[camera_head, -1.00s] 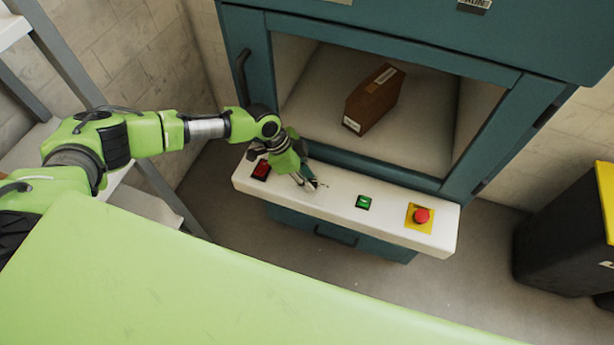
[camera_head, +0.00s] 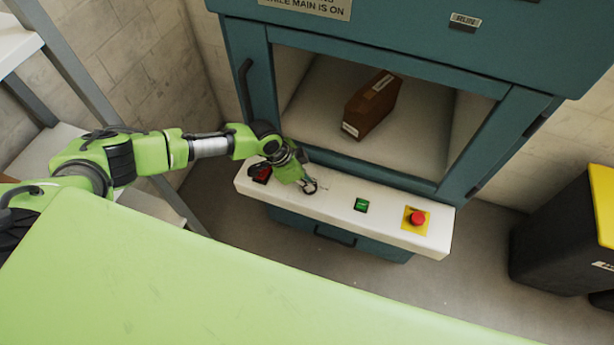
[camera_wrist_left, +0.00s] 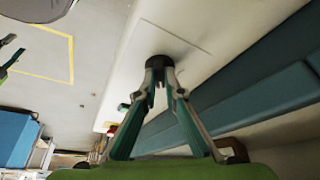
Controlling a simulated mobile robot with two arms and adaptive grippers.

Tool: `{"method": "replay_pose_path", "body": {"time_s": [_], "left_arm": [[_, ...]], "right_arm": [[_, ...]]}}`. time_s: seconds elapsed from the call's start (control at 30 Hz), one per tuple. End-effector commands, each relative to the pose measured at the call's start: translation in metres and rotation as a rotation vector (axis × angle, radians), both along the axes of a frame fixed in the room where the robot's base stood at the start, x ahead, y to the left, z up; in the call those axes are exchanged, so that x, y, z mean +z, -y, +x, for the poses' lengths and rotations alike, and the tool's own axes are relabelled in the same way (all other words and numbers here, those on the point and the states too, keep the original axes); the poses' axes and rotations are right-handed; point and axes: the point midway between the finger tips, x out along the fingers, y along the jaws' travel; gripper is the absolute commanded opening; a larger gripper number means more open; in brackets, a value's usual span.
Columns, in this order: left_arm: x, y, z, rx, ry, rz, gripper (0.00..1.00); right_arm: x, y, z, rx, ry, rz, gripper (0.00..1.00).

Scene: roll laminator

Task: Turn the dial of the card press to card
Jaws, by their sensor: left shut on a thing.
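The card press (camera_head: 250,70) is a teal cabinet with a white control shelf (camera_head: 335,222) along its front. My left gripper (camera_head: 311,187) reaches down to the shelf between the red switch and the green button. In the left wrist view, my left gripper (camera_wrist_left: 160,75) is shut on the dial (camera_wrist_left: 158,61), a small black round knob on the white panel. The fingers hide part of the dial, and its pointer and markings cannot be read.
On the shelf are a red switch (camera_head: 261,174), a green button (camera_head: 361,205) and a red emergency button (camera_head: 417,218) on a yellow plate. A brown box (camera_head: 371,104) lies inside the open press. A dark bin with a yellow lid (camera_head: 570,225) stands at right.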

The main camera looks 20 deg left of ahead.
Motion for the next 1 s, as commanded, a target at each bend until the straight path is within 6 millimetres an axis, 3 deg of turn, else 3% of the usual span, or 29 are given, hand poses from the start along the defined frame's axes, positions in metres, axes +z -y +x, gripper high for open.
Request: {"method": "replay_pose_path", "body": {"time_s": [0.03, 0.1, 0.5, 1.0], "left_arm": [[0.006, 0.002, -0.003, 0.041, -0.005, -0.002, 0.0], [0.007, 0.002, -0.003, 0.107, -0.004, -0.001, 0.0], [0.005, 0.005, -0.005, 0.488, -0.004, -0.002, 0.0], [0.002, 0.007, -0.005, 0.882, -0.002, -0.001, 0.0]], "right_arm": [[0.015, 0.0, 0.0, 0.0, 0.0, 0.0, 0.4], [0.025, 0.0, 0.0, 0.0, 0.0, 0.0, 0.4], [0.076, -0.003, 0.0, -0.001, 0.0, 0.003, 0.4], [0.107, -0.003, 0.0, -0.002, 0.0, 0.003, 0.4]]}}
